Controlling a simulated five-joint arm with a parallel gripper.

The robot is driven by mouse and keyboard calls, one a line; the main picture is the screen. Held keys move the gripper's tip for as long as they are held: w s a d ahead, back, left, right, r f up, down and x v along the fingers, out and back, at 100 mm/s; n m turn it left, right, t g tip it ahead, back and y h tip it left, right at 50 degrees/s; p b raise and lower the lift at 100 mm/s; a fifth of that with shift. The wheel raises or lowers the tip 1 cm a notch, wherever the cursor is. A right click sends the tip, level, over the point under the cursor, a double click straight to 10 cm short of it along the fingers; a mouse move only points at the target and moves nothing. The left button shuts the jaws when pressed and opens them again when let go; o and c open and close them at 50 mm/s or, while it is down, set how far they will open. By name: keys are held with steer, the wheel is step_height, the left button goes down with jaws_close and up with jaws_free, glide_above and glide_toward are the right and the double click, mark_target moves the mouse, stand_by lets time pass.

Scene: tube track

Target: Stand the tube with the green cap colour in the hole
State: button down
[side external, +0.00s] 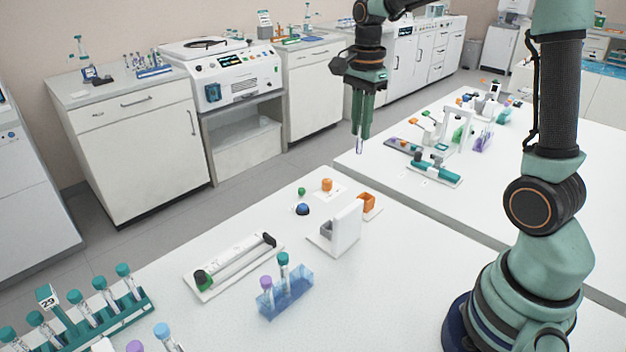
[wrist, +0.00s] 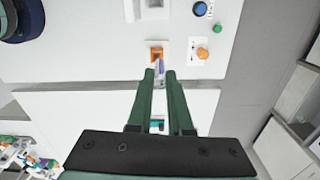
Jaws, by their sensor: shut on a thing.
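My gripper (side external: 362,134) hangs above the gap near the edges of the two white tables. It is shut on a clear tube (side external: 359,147), whose lower end sticks out below the fingers and points down. The fingers hide the cap, so I cannot tell its colour. In the wrist view the tube (wrist: 161,70) shows as a pale purple tip between the fingertips, beside the orange open box in the picture. A blue rack (side external: 290,303) on the near table holds a teal-capped tube (side external: 283,266) and a purple-capped tube (side external: 266,284). I cannot tell which hole the task means.
A white stand (side external: 347,228), an orange open box (side external: 367,205), an orange knob (side external: 327,184), a green knob (side external: 301,192) and a blue dome (side external: 303,209) stand near the table's back edge. A white track (side external: 235,262) lies left. A teal rack (side external: 125,315) holds several tubes.

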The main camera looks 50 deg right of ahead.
steer(key=a+f, duration=0.9)
steer(key=f, duration=0.4)
steer(key=shift+s+a, duration=0.25)
steer(key=shift+s, duration=0.1)
steer(key=shift+f, duration=0.65)
stand_by(0.9)
steer(key=shift+f, duration=0.3)
steer(key=shift+f, duration=0.35)
stand_by(0.3)
steer(key=c, duration=0.8)
jaws_free()
steer(key=shift+o, duration=0.2)
steer(key=shift+r, duration=0.1)
